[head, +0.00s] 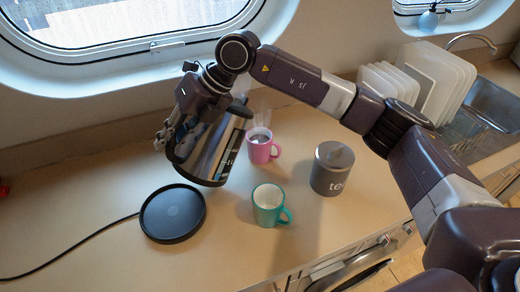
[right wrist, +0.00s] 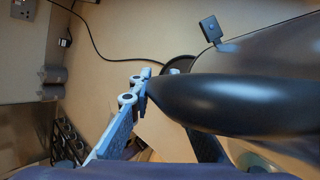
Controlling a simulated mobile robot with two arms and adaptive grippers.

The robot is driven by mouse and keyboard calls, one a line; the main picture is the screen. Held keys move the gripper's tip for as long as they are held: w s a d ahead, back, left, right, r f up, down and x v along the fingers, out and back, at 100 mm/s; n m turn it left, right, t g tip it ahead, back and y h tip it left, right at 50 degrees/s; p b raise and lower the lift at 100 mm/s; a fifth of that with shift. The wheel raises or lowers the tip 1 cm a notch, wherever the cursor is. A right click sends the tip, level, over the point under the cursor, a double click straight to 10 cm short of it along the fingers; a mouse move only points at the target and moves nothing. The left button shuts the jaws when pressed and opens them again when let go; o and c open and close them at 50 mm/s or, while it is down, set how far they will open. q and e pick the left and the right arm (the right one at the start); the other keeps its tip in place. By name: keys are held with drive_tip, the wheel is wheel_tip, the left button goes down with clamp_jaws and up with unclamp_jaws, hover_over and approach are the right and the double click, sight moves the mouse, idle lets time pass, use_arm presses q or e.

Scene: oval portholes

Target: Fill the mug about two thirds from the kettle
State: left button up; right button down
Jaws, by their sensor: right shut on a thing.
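My right gripper (head: 172,132) is shut on the black handle (right wrist: 225,100) of the steel kettle (head: 208,150). The kettle is held above the counter, between its round black base and the mugs. I cannot tell how far it is tilted, and no stream shows from it. A teal mug (head: 268,205) stands upright on the counter, lower right of the kettle, its handle to the right. Its inside looks pale, with no liquid I can make out. A pink mug (head: 262,146) with dark contents and faint steam stands behind it. My left gripper is not in view.
The black kettle base (head: 173,214) lies on the counter at left, its cord running left. A rack of white plates (head: 425,85) and a sink (head: 485,115) are at the back right.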

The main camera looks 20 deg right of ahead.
sight(175, 167)
drive_tip(key=f+b, duration=0.1)
drive_tip(key=f+h, duration=0.1)
drive_tip(key=f, duration=0.1)
drive_tip(key=f+t+h+b, duration=0.1)
drive_tip(key=f, duration=0.1)
drive_tip(key=shift+a+n+b, duration=0.3)
drive_tip(key=shift+b, duration=0.05)
wheel_tip(175, 167, down, 4)
drive_tip(key=shift+a+r+t+h+b, duration=0.1)
drive_tip(key=shift+r+t+h+b, duration=0.15)
drive_tip(key=shift+h+b, duration=0.85)
